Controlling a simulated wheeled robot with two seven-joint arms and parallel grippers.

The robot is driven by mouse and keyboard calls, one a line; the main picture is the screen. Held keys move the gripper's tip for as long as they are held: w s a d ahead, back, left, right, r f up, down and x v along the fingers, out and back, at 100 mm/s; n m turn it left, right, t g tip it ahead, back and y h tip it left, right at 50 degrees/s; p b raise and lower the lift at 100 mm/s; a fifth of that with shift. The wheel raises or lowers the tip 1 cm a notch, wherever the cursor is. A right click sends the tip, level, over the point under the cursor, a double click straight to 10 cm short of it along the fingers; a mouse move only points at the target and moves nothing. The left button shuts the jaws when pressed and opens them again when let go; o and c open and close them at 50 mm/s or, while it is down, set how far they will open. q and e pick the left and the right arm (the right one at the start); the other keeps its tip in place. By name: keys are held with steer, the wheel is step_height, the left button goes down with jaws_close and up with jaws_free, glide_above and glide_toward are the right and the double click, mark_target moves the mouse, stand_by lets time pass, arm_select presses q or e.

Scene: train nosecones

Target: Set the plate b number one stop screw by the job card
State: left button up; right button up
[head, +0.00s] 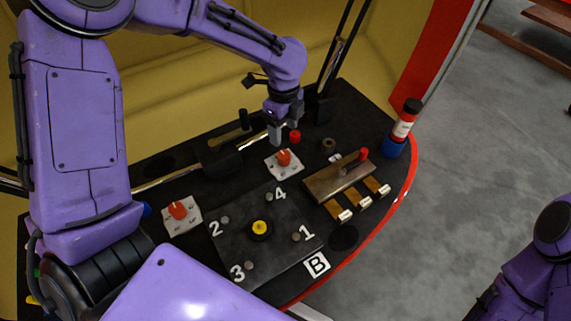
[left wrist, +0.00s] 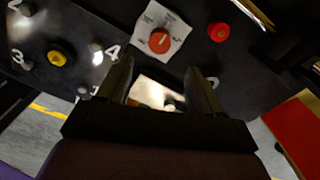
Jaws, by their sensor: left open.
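Plate B is a dark square plate (head: 233,240) with a yellow-topped knob (head: 260,228) in its middle. Small grey stop screws sit near its white numbers; the number one screw (head: 296,237) is at the right, near the B label (head: 317,265). The plate also shows at the upper left of the left wrist view (left wrist: 28,42). My left gripper (head: 276,138) is open and empty, pointing down above the console, behind the plate and near a red-knobbed dial (head: 284,158). Its two fingers (left wrist: 162,88) are apart in the left wrist view. I cannot make out a job card.
A second red-knobbed dial (head: 182,212) sits left of the plate. A brass block with a red-tipped lever (head: 338,178) stands at the right, with several brass tabs before it. A red button (head: 295,136) lies beside the gripper.

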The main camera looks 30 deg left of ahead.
mark_target(284, 155)
arm_select(q)
step_height(284, 155, down, 11)
steer(key=shift+f+b, duration=0.1)
steer(key=shift+b, duration=0.3)
steer(key=c, duration=1.1)
